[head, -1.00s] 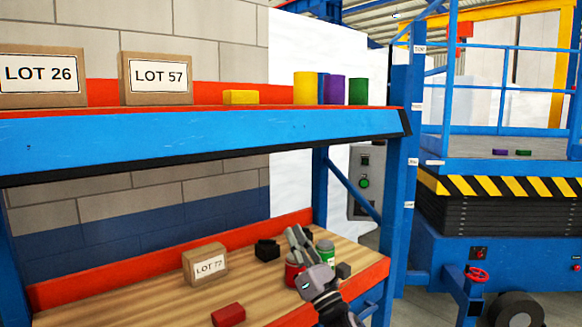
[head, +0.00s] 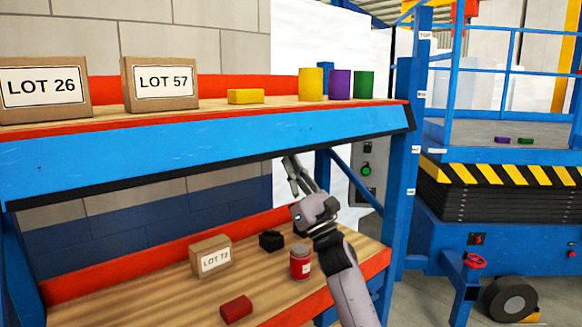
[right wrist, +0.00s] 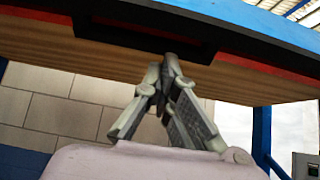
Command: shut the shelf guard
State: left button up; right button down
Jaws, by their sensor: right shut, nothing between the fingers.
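The likely shelf guard is the long blue panel (head: 200,150) with a black lower edge, along the front of the upper shelf. It hangs in front of the shelf edge and leaves the items above it visible. My right gripper (head: 290,165) is shut and empty, pointing up just below and behind the panel's lower edge. In the right wrist view the shut fingertips (right wrist: 170,62) are under the wooden shelf underside (right wrist: 70,50), near a black recessed piece (right wrist: 140,22). Whether they touch it I cannot tell. My left gripper is not in view.
The upper shelf holds boxes LOT 26 (head: 45,90) and LOT 57 (head: 160,84), a yellow block (head: 245,97) and several cylinders (head: 339,84). The lower shelf holds box LOT 72 (head: 211,257), a red can (head: 300,264) and blocks. A blue upright (head: 402,150) bounds the right side.

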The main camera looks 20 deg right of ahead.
jog(key=shift+s+d+r+p, duration=0.2)
jog(key=shift+s+r+p, duration=0.05)
jog(key=shift+s, duration=0.25)
jog(key=shift+s+d+r+p, duration=0.15)
jog(key=shift+s+r+p, duration=0.1)
jog(key=shift+s, duration=0.25)
